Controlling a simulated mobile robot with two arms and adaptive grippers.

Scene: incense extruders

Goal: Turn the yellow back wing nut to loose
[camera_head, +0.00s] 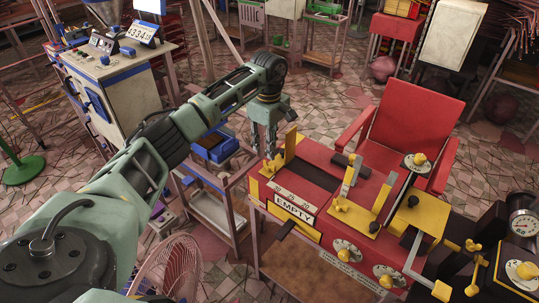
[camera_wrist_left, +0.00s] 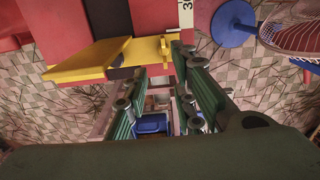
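The red machine (camera_head: 318,175) has an upright yellow plate (camera_head: 290,143) at its far left end, with a small yellow wing nut (camera_head: 277,162) beside it. My left gripper (camera_head: 263,150) points down next to this nut. In the left wrist view, the wing nut (camera_wrist_left: 166,47) is just beyond my left gripper's (camera_wrist_left: 162,68) fingertips, beside the yellow plate (camera_wrist_left: 90,60). The fingers are apart with nothing held; contact with the nut cannot be told. My right gripper is out of view.
A sign reading EMPTY (camera_head: 293,208) is on the machine's front. A red chair (camera_head: 413,120) stands behind it. A cart with blue bins (camera_head: 215,147) is left of the machine, and a fan (camera_head: 172,268) stands in front. A dark gauge machine (camera_head: 500,245) stands at right.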

